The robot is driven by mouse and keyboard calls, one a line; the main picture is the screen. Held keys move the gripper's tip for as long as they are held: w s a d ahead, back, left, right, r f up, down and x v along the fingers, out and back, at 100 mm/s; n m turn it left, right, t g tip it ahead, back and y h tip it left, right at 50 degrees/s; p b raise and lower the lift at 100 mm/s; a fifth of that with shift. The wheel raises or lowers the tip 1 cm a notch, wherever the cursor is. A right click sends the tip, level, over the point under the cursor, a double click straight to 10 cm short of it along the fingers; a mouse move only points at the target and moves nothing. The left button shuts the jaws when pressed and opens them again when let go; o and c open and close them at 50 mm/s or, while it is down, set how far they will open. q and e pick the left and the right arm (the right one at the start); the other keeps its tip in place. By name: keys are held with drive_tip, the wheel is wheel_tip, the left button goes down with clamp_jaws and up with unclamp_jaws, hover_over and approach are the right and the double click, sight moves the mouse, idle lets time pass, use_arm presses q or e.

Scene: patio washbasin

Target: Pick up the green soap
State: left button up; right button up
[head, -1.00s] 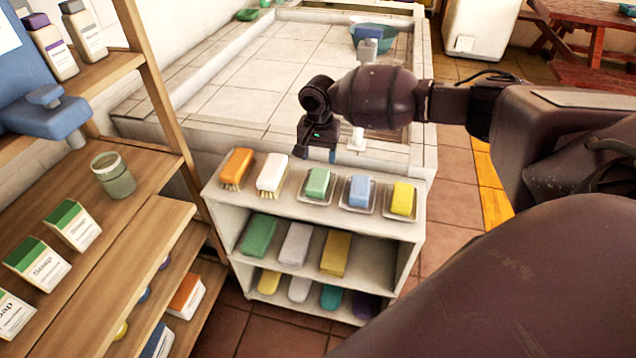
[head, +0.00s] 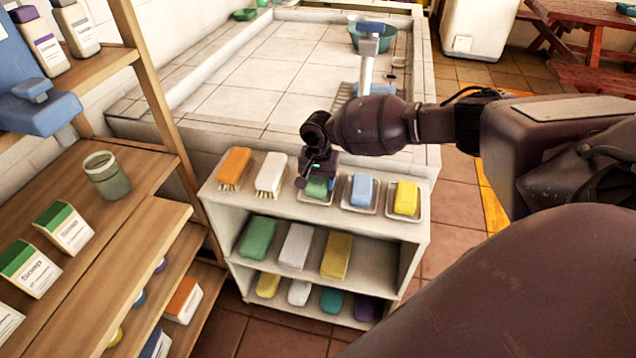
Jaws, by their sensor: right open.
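The green soap (head: 317,188) lies in a small white dish on the top of a low white shelf unit (head: 388,232), between a white brush and a blue soap. My right gripper (head: 318,183) is open and down at the green soap, covering its upper part. I cannot tell whether the fingers touch it. A larger green block (head: 257,238) lies on the middle shelf below. My left gripper is not in view.
An orange brush (head: 235,166) and the white brush (head: 271,172) stand left of the green soap. The blue soap (head: 362,189) and a yellow soap (head: 406,198) sit in dishes to the right. A wooden rack (head: 150,215) is at the left; a tiled basin (head: 270,75) is behind.

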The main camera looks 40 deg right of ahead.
sight(319, 178)
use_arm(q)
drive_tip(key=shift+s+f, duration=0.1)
use_arm(e)
drive_tip(key=c, duration=0.7)
drive_tip(key=shift+r, duration=0.15)
drive_tip(key=shift+r, duration=0.25)
use_arm(q)
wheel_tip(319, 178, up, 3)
drive_tip(key=p, duration=0.3)
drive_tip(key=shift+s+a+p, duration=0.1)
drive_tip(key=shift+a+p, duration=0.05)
drive_tip(key=shift+p, duration=0.25)
use_arm(e)
wheel_tip(319, 178, up, 19)
drive_tip(key=shift+r, duration=0.2)
